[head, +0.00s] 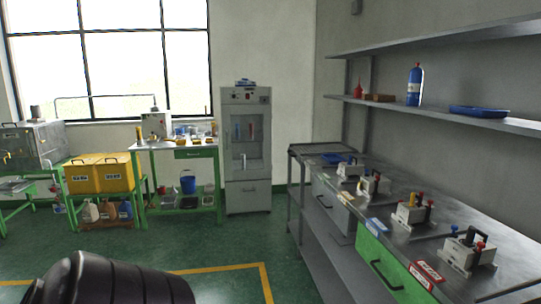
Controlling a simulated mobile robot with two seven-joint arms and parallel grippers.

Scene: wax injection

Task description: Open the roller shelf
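I cannot tell for certain which piece is the roller shelf. A dark, rack-like top (322,148) sits at the far end of the steel bench on the right, above an open frame. Along the bench front are a closed grey drawer (330,207) and a closed green drawer (372,250), each with a bar handle. A black, rounded arm link of mine shows at the bottom left, well apart from the bench. Neither of my grippers is in view.
Several clamp-like devices (412,215) stand on the bench top. Wall shelves (450,115) hang above it with a blue bottle (414,85). A grey cabinet (247,195) with a glass door stands at the back, beside a green-framed table (180,150). The green floor between is clear.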

